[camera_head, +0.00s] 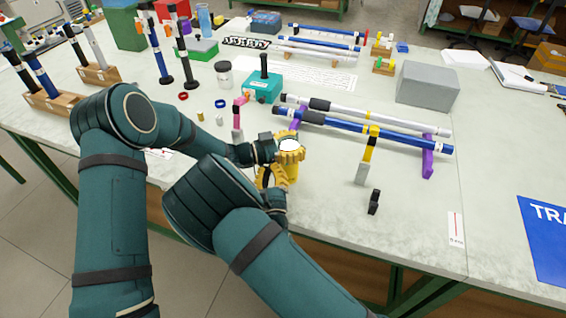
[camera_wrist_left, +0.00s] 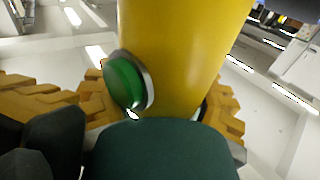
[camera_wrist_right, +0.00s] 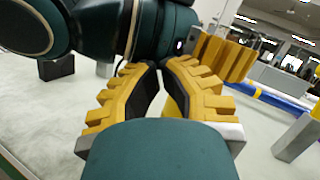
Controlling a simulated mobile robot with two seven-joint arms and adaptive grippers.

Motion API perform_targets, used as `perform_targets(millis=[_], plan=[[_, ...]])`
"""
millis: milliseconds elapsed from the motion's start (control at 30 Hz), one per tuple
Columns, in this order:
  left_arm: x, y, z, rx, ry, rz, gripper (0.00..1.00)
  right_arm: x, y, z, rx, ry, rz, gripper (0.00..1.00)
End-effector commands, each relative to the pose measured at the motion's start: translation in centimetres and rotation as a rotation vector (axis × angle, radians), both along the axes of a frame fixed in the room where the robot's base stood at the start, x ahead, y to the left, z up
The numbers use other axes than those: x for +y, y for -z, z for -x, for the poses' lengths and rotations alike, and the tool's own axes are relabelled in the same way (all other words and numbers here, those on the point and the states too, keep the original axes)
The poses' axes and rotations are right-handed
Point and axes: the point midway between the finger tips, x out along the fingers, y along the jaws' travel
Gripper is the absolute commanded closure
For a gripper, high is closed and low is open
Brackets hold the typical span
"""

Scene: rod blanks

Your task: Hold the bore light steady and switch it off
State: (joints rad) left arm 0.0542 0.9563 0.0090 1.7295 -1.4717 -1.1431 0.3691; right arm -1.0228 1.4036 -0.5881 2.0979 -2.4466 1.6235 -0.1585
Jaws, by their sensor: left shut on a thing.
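The bore light is a yellow cylinder (camera_head: 292,172) at the table's front edge, with a bright white round top in the head view. In the left wrist view its yellow body (camera_wrist_left: 190,60) carries a round green button (camera_wrist_left: 122,82) in a grey ring. My left gripper (camera_head: 289,150) is shut around the body, with a finger on either side. My right gripper (camera_head: 272,178) is low beside the light, to its left in the head view. In the right wrist view its fingertips (camera_wrist_right: 159,68) come together. Whether they touch the button is hidden.
Blue and white rods (camera_head: 365,132) lie on purple supports to the right. A grey box (camera_head: 428,86) and a teal box (camera_head: 262,87) stand behind. A small black part (camera_head: 374,202) and a yellow-and-grey upright (camera_head: 366,160) stand nearby. The front right tabletop is mostly clear.

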Motion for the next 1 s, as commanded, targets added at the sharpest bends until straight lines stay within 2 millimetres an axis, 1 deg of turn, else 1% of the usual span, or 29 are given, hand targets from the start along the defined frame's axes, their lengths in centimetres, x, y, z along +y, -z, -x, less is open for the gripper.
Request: perform_targets(millis=[433, 767, 1000], plan=[[0.02, 0.02, 0.00, 0.000, 0.000, 0.000, 0.96, -0.04, -0.04, -0.03, -0.001, 0.000, 0.000, 1.00], [0.01, 0.05, 0.06, 0.001, 0.001, -0.001, 0.96, -0.49, -0.04, -0.80, -0.001, 0.003, -0.001, 1.00], [0.03, 0.11, 0.14, 0.003, 0.002, -0.001, 0.96, -0.65, -0.06, -0.90, -0.001, 0.006, -0.001, 1.00]])
